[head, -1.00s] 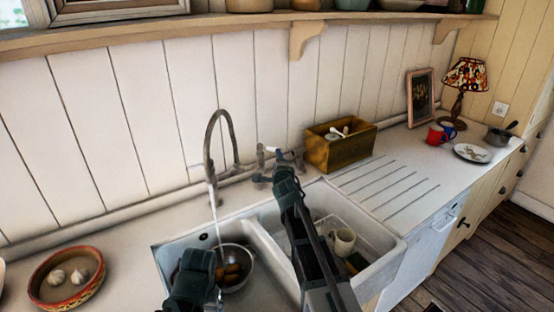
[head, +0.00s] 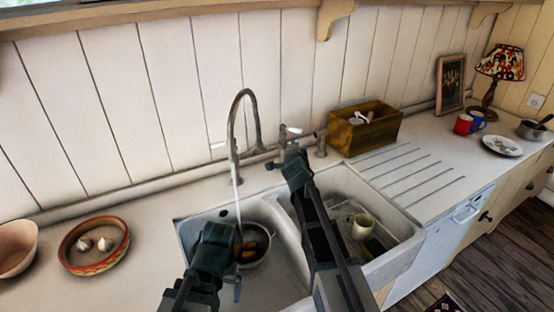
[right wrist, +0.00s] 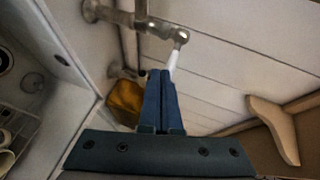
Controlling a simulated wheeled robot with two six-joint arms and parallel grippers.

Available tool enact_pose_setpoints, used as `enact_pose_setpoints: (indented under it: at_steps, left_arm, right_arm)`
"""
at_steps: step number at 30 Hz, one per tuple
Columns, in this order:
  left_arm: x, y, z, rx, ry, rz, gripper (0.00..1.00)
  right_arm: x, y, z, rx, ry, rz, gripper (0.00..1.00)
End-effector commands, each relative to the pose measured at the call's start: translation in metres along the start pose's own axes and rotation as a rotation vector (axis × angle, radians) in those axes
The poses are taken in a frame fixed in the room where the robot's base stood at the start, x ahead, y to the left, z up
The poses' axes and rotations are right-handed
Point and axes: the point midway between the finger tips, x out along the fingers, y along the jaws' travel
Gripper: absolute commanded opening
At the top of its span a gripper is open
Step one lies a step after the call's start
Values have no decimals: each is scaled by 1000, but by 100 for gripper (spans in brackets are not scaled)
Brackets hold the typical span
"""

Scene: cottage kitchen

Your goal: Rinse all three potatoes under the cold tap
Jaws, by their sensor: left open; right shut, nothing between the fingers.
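The curved metal tap (head: 235,140) runs a thin stream of water (head: 238,195) into the left basin. Below it a metal colander (head: 268,252) holds brown potatoes (head: 258,246); my left gripper partly hides it, so I cannot count them. My left gripper (head: 226,242) is open at the colander's left side; I cannot tell whether it touches. My right gripper (head: 292,160) is shut and empty just below a white-ended tap lever (head: 293,130). In the right wrist view its closed fingertips (right wrist: 166,78) are close to the white lever (right wrist: 174,62); contact is unclear.
The right basin (head: 400,240) holds a rack with a cream mug (head: 361,228). A wooden box (head: 378,132) stands behind the drainer grooves. A patterned bowl with garlic (head: 72,240) and a pinkish bowl (head: 14,262) stand left. Counter between bowls and sink is clear.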

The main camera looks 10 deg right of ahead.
Motion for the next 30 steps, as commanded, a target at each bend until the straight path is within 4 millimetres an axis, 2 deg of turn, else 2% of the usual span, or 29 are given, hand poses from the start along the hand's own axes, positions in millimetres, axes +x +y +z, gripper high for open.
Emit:
enact_pose_setpoints:
  at_steps: [1,6,9,12,17,22,26,30]
  left_arm:
    - [-7,-1,0,0,0,0,89]
    - [-17,-2,1,0,0,0,89]
    - [-21,-2,1,0,0,0,89]
    - [-23,-2,1,0,0,0,89]
    - [-23,-2,1,0,0,0,89]
    - [-21,-2,1,0,0,0,89]
    - [-17,-2,1,0,0,0,89]
    - [-11,-1,1,0,0,0,89]
  right_arm:
    - [-3,-1,18,-170,21,44,0]
    - [-23,-4,44,-763,152,187,0]
    - [-37,-14,52,-1022,232,249,0]
    - [-49,-24,55,-1188,296,293,0]
    - [-56,-31,56,-1285,339,321,0]
    - [-51,-30,54,-1286,340,322,0]
    - [-34,-28,47,-1285,340,323,0]
    - [-7,-27,35,-1283,340,323,0]
